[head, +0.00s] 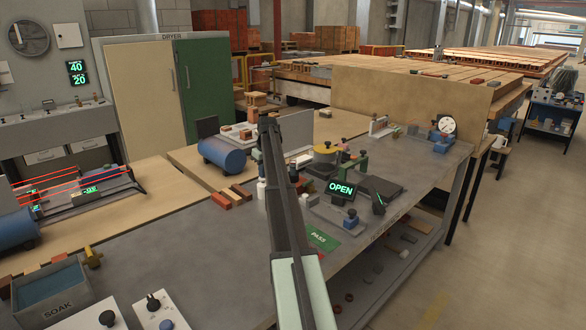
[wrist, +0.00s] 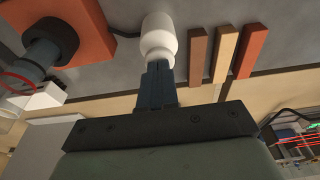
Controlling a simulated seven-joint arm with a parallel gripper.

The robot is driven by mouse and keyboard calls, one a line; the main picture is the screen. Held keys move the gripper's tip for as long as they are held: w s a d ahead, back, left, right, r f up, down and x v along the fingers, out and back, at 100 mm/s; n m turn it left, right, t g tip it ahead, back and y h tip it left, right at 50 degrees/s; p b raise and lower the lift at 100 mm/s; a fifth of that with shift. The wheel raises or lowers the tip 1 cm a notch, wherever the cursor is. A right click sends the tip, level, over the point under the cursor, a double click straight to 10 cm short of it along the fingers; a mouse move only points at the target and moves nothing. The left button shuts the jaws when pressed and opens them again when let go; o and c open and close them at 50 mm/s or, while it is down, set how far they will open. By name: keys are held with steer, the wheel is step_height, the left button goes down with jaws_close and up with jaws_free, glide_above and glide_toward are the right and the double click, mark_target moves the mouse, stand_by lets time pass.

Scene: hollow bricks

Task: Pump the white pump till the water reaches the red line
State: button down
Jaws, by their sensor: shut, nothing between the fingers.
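The white pump (wrist: 160,38) stands upside down in the wrist view, a pale rounded cylinder on the grey bench. In the head view, a white piece (head: 262,190) beside my arm appears to be this pump, mostly hidden by the arm. My gripper (wrist: 159,70) is shut and empty, its fingertips right at the pump's near end; I cannot tell whether they touch. A red ring (wrist: 12,82) around a clear tube shows at the left edge of the wrist view and may be the red line. The water level cannot be made out.
An orange block (wrist: 92,30) with a dark cylinder (wrist: 50,48) stands close beside the pump. Three brick strips (wrist: 222,52) lie on its other side.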

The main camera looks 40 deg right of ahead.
steer(key=shift+r, duration=2.7)
step_height(320, 180, up, 5)
steer(key=shift+f, duration=3.35)
steer(key=shift+f, duration=0.2)
